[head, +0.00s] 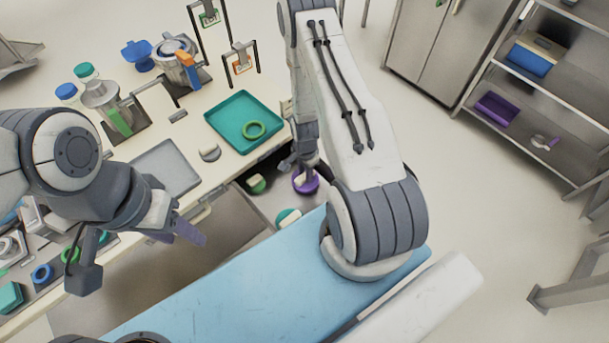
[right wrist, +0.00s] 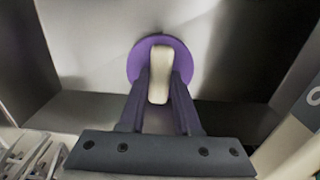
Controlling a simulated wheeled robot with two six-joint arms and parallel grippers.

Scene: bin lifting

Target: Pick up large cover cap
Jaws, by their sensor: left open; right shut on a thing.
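A purple round cap (head: 312,184) with a cream handle is at the open drawer (head: 240,200) below the worktop. In the right wrist view the same purple cap (right wrist: 136,63) faces me, with its cream handle (right wrist: 158,62) upright in the picture. My right gripper (head: 304,168) is shut on that handle, with one finger on each side. Whether the cap touches the drawer floor I cannot tell. A green cap (head: 257,187) and a teal cap (head: 283,213), both with cream handles, lie nearby in the drawer. My left gripper (head: 172,230) is open and empty at the left.
A teal tray (head: 232,104) with a green ring (head: 254,130) stands on the worktop above the drawer. A grey tray (head: 165,165) and several jars and stands are further left. Metal drawer walls (right wrist: 245,45) surround the purple cap. Open floor lies right of my right arm.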

